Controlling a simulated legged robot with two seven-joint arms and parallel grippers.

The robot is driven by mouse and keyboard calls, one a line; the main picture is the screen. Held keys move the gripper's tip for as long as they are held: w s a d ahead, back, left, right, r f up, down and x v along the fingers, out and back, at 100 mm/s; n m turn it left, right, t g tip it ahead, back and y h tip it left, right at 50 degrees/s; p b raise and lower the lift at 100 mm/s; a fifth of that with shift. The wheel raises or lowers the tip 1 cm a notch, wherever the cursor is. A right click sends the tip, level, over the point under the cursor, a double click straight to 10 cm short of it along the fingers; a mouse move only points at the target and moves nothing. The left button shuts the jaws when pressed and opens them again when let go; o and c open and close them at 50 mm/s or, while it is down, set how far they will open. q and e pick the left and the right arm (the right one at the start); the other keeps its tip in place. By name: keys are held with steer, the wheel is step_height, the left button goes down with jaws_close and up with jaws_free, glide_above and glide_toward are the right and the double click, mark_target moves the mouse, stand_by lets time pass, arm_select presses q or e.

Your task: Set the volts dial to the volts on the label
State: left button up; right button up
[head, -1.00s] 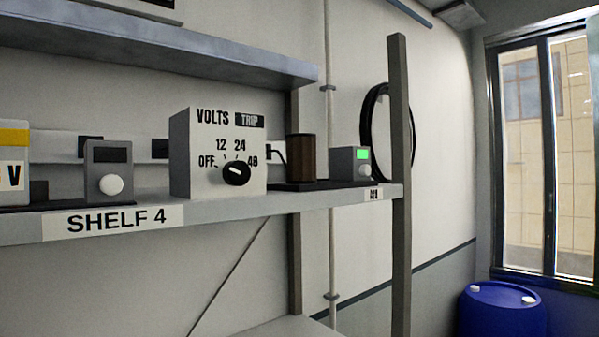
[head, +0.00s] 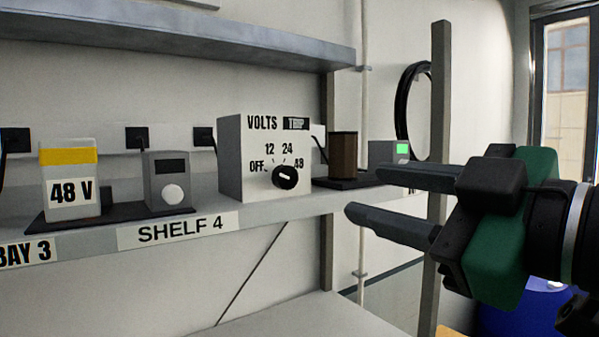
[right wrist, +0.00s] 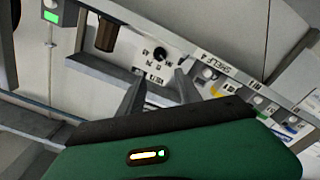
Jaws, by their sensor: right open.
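The white box marked VOLTS (head: 250,150) stands on the shelf, its face printed OFF, 12, 24 and 48. Its black round dial (head: 286,178) has a small white mark; I cannot tell exactly which number it faces. A jar-like item with a yellow band (head: 70,157) at the left bears the label 48 V (head: 71,191). My right gripper (head: 364,190) is open and empty, to the right of the dial and apart from it. In the right wrist view the dial (right wrist: 159,54) shows beyond the fingers (right wrist: 158,88). My left gripper is not in view.
A grey box with a white knob (head: 167,180) stands left of the VOLTS box. A brown cylinder (head: 342,155) and a box with a green screen (head: 388,152) stand to its right. A shelf post (head: 438,90) rises behind my gripper. An upper shelf (head: 200,42) runs overhead.

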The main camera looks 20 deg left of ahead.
steer(key=p, duration=0.3)
glide_toward(289, 179)
steer(key=a, duration=0.1)
steer(key=p+x, duration=0.1)
steer(key=x, duration=0.1)
steer(key=p+x, duration=0.1)
steer(key=x, duration=0.1)
steer(key=p+x, duration=0.2)
steer(key=x, duration=0.1)
steer(key=shift+w+d+r, duration=0.2)
steer(key=shift+r, duration=0.1)
steer(key=shift+w+a+f, duration=0.15)
steer(key=shift+w+a, duration=0.05)
steer(key=shift+w, duration=0.25)
steer(key=shift+w+a+f, duration=0.1)
steer(key=shift+a, duration=0.35)
steer(key=c, duration=0.3)
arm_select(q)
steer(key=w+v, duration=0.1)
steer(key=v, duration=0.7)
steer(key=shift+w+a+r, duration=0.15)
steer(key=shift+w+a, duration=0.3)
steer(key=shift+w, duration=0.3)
arm_select(e)
jaws_close()
